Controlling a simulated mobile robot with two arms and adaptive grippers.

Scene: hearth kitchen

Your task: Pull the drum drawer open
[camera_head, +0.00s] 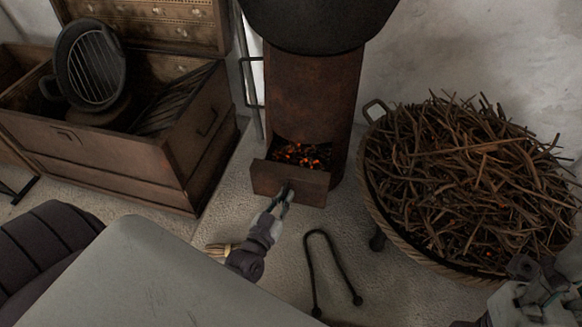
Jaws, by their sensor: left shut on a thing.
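The rusty drum (308,95) stands at the back centre under a dark round top. Its drawer (268,180) sticks out at the foot of the drum, and glowing embers (300,154) show in the opening behind the drawer front. My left gripper (286,191) is at the middle of the drawer front, shut on its handle, which the fingers mostly hide. My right gripper (540,290) is at the lower right corner, apart from the drawer; its fingers are not clear enough to tell open from shut.
A large basket of twigs (470,175) stands right of the drum. A wooden chest (95,155) holding a round grill pan (90,65) stands at left. Black tongs (330,270) lie on the floor in front. A grey surface (150,275) fills the lower left.

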